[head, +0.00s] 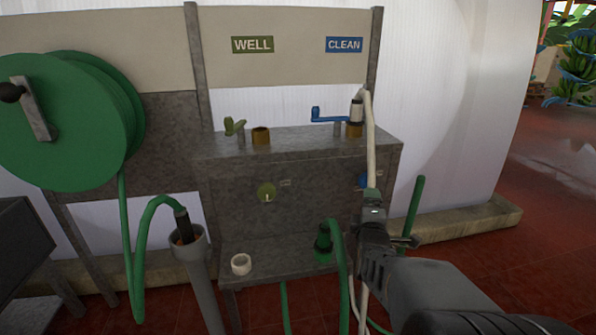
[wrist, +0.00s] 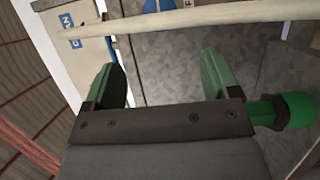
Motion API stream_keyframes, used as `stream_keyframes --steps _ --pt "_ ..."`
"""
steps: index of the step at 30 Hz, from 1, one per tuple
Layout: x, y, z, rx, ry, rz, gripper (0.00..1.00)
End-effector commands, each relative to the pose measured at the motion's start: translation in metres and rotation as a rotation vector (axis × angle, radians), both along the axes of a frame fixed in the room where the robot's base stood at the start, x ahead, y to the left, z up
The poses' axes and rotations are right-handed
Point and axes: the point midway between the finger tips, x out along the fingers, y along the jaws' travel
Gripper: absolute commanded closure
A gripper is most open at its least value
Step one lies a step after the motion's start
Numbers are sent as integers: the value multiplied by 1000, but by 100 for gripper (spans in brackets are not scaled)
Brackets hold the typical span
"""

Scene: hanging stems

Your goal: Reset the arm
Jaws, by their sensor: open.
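My gripper (head: 390,215) is in front of the right side of the grey metal stand, with my arm reaching in from the lower right. In the wrist view its two green fingers (wrist: 160,82) stand wide apart with nothing between them. A pale hose (wrist: 190,20) crosses beyond the fingertips in that view. In the head view the same pale hose (head: 369,140) hangs from the right outlet and passes behind my gripper, so its lower part is partly hidden.
The grey stand (head: 300,145) carries a green valve (head: 234,127) under WELL and a blue valve (head: 327,115) under CLEAN. A green coupling (head: 323,243) and white ring (head: 241,264) are on its lower shelf. A green hose reel (head: 65,120) is left. Open red floor (head: 545,200) lies right.

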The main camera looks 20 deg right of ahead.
Motion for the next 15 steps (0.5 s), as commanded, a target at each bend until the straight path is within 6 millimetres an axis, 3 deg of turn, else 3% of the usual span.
stream_keyframes --steps 4,8,15 --pt "1 3 6 20 2 8 18" --pt "4 17 30 137 19 46 18" --pt "1 76 98 604 139 109 18"
